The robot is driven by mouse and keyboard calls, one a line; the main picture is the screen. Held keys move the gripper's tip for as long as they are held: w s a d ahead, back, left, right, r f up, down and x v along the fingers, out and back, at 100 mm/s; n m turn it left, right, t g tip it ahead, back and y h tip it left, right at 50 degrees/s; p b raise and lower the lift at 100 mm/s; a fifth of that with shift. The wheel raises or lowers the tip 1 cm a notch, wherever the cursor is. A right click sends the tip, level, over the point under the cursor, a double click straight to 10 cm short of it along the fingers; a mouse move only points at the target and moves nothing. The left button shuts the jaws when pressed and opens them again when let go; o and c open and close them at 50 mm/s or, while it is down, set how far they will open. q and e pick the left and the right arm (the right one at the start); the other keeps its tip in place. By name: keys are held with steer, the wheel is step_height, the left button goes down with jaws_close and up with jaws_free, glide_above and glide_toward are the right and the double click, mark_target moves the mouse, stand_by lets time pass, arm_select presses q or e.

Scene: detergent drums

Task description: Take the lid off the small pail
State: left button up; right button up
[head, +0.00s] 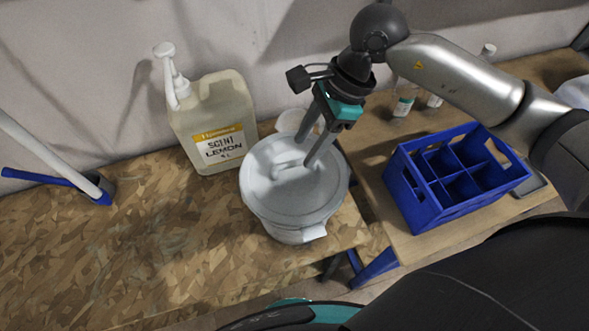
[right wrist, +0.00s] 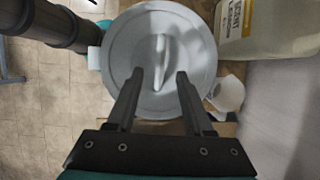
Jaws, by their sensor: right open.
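The small pail (head: 299,234) is white and stands near the front right end of the wood-chip board bench. Its white lid (head: 265,198) is on it, with a raised bar handle (head: 288,161) across the middle. In the right wrist view the lid (right wrist: 127,48) fills the upper middle, and its handle (right wrist: 160,58) points between my fingers. My right gripper (head: 307,152) is open above the lid, with its fingertips on either side of the handle; I cannot tell whether they touch it. It also shows open in the right wrist view (right wrist: 160,76). My left gripper is not in view.
A jug labelled scent lemon (head: 211,120) with a pump stands left of the pail. A white cup (head: 291,120) is just behind the pail. A blue divided crate (head: 420,205) and small bottles (head: 404,100) are on the right table. The bench's left part is mostly clear.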

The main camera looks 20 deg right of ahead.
mark_target(296, 161)
steer(key=shift+p+x, duration=0.55)
steer(key=shift+x, duration=2.55)
steer(key=shift+a, duration=0.15)
steer(key=shift+r, duration=0.1)
steer(key=shift+c, duration=0.3)
jaws_close()
